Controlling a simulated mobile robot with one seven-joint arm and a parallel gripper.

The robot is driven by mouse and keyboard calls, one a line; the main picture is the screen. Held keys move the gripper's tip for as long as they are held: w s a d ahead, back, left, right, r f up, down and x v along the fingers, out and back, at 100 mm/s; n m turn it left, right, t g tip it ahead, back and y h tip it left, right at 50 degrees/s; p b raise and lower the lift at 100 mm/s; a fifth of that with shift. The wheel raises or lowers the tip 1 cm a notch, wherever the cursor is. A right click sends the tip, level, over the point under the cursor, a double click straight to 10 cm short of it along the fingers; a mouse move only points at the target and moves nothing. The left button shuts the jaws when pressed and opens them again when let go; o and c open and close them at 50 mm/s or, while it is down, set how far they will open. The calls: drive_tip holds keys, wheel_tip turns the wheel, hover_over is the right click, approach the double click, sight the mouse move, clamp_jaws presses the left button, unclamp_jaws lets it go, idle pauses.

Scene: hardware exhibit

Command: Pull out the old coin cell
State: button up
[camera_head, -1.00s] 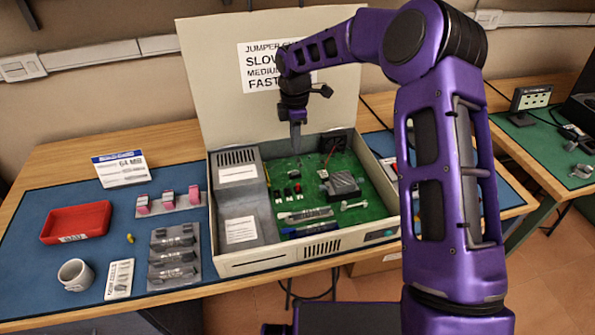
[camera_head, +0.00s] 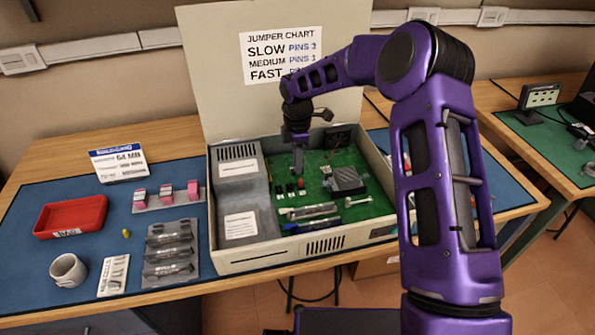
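The open beige computer case (camera_head: 305,259) stands on the bench with a green board (camera_head: 350,211) inside. My gripper (camera_head: 298,168) points down over the back left part of the board, close above it or touching it; I cannot tell which. Its fingers look narrow, and I cannot see whether they are apart or hold anything. The old coin cell cannot be made out; the gripper may hide it. Small black parts and a red one (camera_head: 301,184) stand on the board just below the fingertips.
A grey box (camera_head: 243,195) fills the case's left side, and a dark heatsink (camera_head: 346,180) is right of my gripper. The raised lid (camera_head: 222,75) stands behind. A red tray (camera_head: 72,217), a mug (camera_head: 68,270) and a white cell holder (camera_head: 114,275) are on the left mat.

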drive_tip(key=shift+c, duration=0.3)
clamp_jaws()
drive_tip(key=shift+r, duration=0.1)
drive_tip(key=shift+r+p, duration=1.2)
drive_tip(key=shift+r, duration=0.35)
drive_tip(key=shift+r, duration=0.3)
drive_tip(key=shift+r+p, duration=0.8)
drive_tip(key=shift+r, duration=1.7)
